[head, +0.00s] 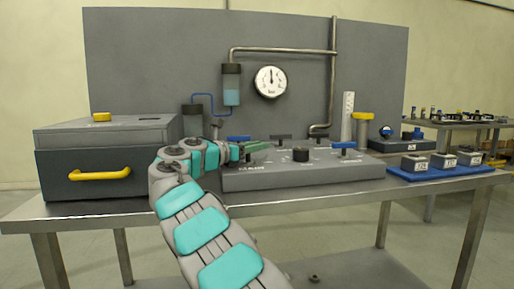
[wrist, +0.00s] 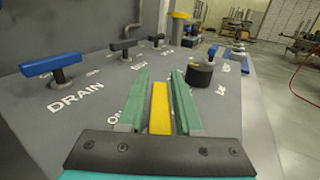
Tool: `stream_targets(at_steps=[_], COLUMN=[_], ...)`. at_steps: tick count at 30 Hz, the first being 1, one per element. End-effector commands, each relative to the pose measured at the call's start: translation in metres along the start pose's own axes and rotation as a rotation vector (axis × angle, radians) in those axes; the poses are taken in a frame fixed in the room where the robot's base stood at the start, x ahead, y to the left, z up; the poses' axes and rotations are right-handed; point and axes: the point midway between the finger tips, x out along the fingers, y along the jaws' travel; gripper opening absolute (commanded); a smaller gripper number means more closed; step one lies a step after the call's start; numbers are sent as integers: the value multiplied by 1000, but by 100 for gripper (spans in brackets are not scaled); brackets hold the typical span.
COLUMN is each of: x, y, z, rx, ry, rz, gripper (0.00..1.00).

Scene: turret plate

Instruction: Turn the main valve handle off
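A grey turret plate (head: 305,176) stands on the bench, with several bar handles and a round black knob (head: 300,155). My gripper (head: 262,146) is over the left part of the plate. In the wrist view my gripper (wrist: 159,76) has its green fingers apart, one on each side of a yellow bar handle (wrist: 160,108). A gap shows between the bar and each finger. The bar lies lengthwise between them, next to partly hidden "ON" lettering. Its own label is hidden, so I cannot read whether it is the main valve. My arm and gripper hide it in the head view.
The blue DRAIN handle (wrist: 52,64) and a black handle (wrist: 123,45) stand left of my fingers. The black knob (wrist: 199,75) is close to the right finger. A grey drawer box (head: 100,160) is left; a blue tray (head: 428,171) is right.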

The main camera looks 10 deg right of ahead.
Motion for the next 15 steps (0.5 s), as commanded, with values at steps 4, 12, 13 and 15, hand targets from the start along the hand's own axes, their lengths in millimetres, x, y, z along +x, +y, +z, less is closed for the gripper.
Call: stream_targets(at_steps=[4, 12, 13, 15], x=[0, 0, 0, 0], y=[0, 0, 0, 0], z=[-1, -1, 0, 2], rx=[0, -1, -1, 0], ry=[1, 2, 2, 3], rz=[-1, -1, -1, -1], gripper=[52, 52, 52, 52])
